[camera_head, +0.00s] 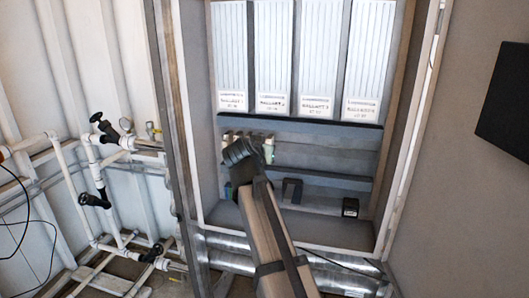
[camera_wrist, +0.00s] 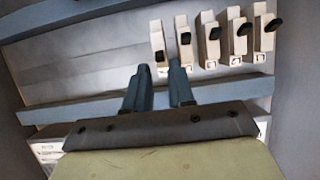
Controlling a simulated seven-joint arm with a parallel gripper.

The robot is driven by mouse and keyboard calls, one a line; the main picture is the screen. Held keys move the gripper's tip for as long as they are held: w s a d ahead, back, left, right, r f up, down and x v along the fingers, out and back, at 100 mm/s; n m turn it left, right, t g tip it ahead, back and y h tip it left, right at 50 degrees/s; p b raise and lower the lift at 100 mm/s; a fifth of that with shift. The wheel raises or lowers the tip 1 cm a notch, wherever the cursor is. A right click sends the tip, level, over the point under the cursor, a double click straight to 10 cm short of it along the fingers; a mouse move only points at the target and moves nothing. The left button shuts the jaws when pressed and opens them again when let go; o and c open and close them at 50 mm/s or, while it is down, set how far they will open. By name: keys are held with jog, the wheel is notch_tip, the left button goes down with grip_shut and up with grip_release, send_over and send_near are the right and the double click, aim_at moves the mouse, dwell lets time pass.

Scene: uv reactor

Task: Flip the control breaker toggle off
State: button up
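In the wrist view, several off-white breakers with dark toggles stand in a row on a rail. The leftmost breaker (camera_wrist: 156,36) has its dark toggle (camera_wrist: 160,56) near its lower end. The second breaker (camera_wrist: 182,24) stands close to its right. No readable label shows which is the control breaker. My gripper (camera_wrist: 159,67) is open and empty, with a gap between its two blue-grey fingers. The fingertips appear just below the leftmost breaker; contact cannot be told. In the head view, my arm covers part of the breaker row (camera_head: 268,148), and the fingers are hidden.
The breakers sit inside a grey cabinet with ballast panels (camera_head: 272,55) above. A blue-grey ledge (camera_wrist: 235,88) runs below the breakers. A dark bracket (camera_head: 292,190) and a small black box (camera_head: 350,207) sit lower right. White pipes with black valves (camera_head: 97,200) stand outside, left.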

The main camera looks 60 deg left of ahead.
jog(key=shift+x, duration=1.2)
grip_shut()
